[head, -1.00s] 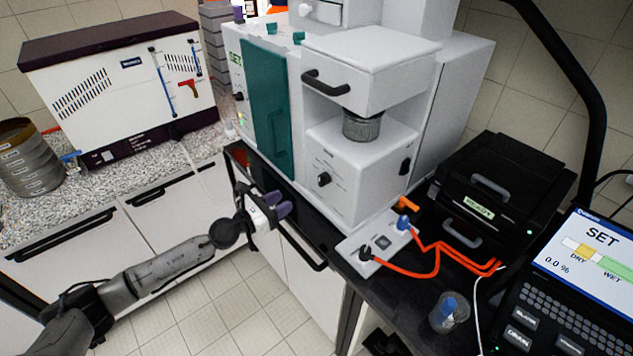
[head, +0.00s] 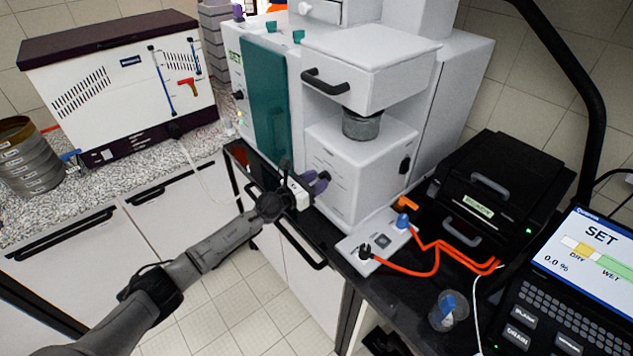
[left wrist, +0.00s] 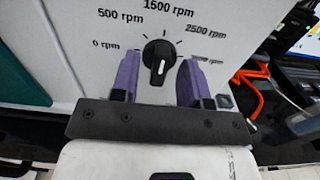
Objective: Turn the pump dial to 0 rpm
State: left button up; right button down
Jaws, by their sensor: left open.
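The pump dial (left wrist: 159,60) is a round black knob with a pale mark, on the white front panel (left wrist: 75,65) of the machine. Printed labels around it run from 0 rpm at left, over 1500 rpm at top, to a partly covered one at right. I cannot tell surely which value the mark points to. My left gripper (left wrist: 160,82) is open, its purple fingers on either side of the dial with gaps showing. In the head view the left gripper (head: 317,183) is close to the panel and hides the dial. My right gripper is not in view.
A white socket box (head: 358,248) with orange cables (head: 432,270) stands right of the gripper. A black lidded device (head: 505,190), a clear beaker (head: 449,311) and a SET screen (head: 595,250) are farther right. A teal door (head: 268,100) is to the left.

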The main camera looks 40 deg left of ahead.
pick_arm(q)
jog(key=shift+w, duration=0.1)
jog(key=shift+c, duration=0.4)
grip_shut()
jog(key=shift+n, duration=0.3)
jog(key=n+p, duration=0.1)
jog(key=n, duration=0.2)
jog(key=shift+r+n, duration=0.1)
jog(key=shift+n, duration=0.3)
jog(key=n+p, duration=0.1)
jog(key=n, duration=0.3)
jog(key=n+p, duration=0.2)
jog(key=n, duration=0.3)
jog(key=n+p, duration=0.2)
jog(key=n, duration=0.2)
jog(key=shift+a+f, duration=0.15)
jog(key=shift+f, duration=0.1)
jog(key=shift+n, duration=0.4)
